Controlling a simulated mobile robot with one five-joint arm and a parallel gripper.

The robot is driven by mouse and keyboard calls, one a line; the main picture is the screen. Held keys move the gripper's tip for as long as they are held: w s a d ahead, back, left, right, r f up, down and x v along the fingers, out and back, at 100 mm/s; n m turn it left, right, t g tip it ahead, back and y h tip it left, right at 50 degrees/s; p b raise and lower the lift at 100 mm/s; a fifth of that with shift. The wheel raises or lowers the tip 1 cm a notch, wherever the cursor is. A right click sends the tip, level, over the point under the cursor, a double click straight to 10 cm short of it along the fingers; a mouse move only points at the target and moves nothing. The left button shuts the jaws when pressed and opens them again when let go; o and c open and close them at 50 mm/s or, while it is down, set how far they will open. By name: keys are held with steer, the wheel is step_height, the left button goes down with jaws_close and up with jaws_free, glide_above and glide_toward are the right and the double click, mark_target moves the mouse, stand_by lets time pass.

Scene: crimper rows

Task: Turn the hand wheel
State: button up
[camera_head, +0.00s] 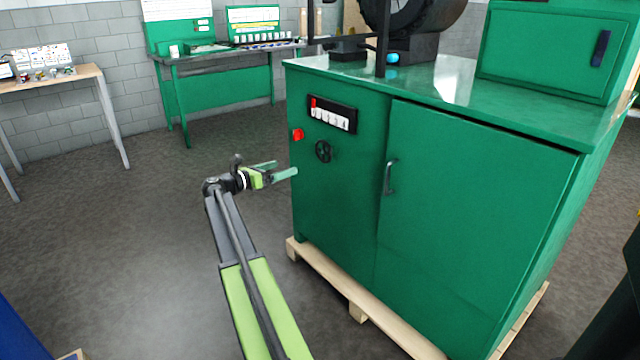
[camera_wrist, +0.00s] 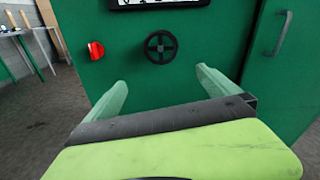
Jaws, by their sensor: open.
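The hand wheel (camera_head: 323,151) is a small black spoked wheel on the front of the green machine cabinet (camera_head: 335,215), below a panel. It also shows in the wrist view (camera_wrist: 160,47), upper middle, ahead of and between my two fingers. My gripper (camera_head: 281,169) is open and empty, with two pale green fingers, to the left of the wheel in the head view. In the wrist view my gripper (camera_wrist: 160,88) points toward the cabinet front, and its fingers appear below the wheel and apart from it.
A red switch (camera_head: 298,134) sits left of the wheel, and a panel (camera_head: 332,114) is above it. A door handle (camera_head: 390,176) sticks out to the right. The cabinet stands on a wooden pallet (camera_head: 358,312). Floor left of the cabinet is clear; a green workbench (camera_head: 215,92) stands behind.

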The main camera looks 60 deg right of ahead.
steer(key=d, duration=0.1)
glide_toward(322, 154)
steer(key=shift+n+h, duration=0.3)
steer(key=shift+n, duration=0.1)
steer(key=x, duration=1)
steer(key=shift+d+f, duration=0.1)
steer(key=shift+f, duration=0.1)
steer(key=shift+c, duration=0.4)
